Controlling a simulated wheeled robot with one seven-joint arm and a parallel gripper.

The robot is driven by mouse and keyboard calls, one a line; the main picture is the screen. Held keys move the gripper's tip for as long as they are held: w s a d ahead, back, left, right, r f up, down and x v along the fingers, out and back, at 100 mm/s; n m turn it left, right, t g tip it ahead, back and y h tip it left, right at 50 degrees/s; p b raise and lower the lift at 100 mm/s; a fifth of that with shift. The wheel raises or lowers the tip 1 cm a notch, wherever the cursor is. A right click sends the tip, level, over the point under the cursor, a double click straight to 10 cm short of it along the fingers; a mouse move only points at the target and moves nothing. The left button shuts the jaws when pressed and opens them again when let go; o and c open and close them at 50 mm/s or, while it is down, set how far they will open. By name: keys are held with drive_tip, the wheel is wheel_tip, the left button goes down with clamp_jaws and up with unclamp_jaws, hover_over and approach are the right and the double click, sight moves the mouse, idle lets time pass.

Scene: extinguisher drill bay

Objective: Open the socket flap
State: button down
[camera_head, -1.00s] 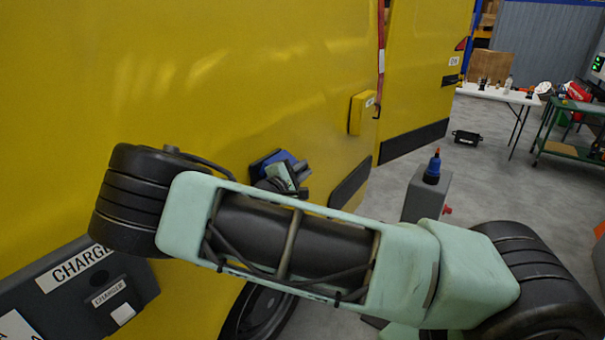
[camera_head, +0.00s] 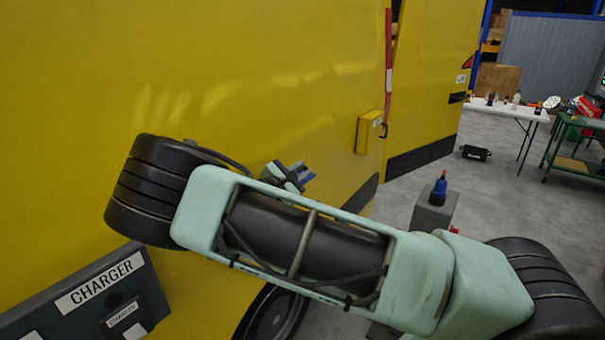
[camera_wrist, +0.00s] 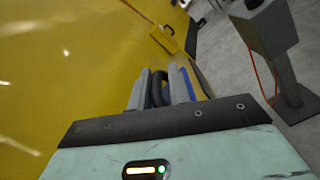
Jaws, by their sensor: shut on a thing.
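The socket flap (camera_head: 307,176) is a small blue piece by the side of the yellow van (camera_head: 250,60). In the head view only a narrow blue part shows, right of my gripper (camera_head: 287,178). In the wrist view the flap's blue edge (camera_wrist: 190,86) shows along the right finger. My gripper (camera_wrist: 160,88) is shut on a black loop-shaped part, seemingly the flap's handle, between its two grey fingers. The rest of the flap is hidden behind the fingers. My arm covers the van side below, and no socket opening is visible.
A yellow box (camera_head: 369,132) sticks out of the van to the right. A grey post (camera_head: 434,212) with a blue-topped item stands on the floor. A dark charger panel (camera_head: 95,295) is at lower left.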

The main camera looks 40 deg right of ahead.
drive_tip(key=shift+w+a+f, duration=0.15)
drive_tip(key=shift+w+a, duration=0.05)
drive_tip(key=shift+a, duration=0.1)
drive_tip(key=c, duration=1.5)
unclamp_jaws()
drive_tip(key=shift+w, duration=0.1)
drive_tip(key=b+v, duration=0.6)
drive_tip(key=v, duration=1.1)
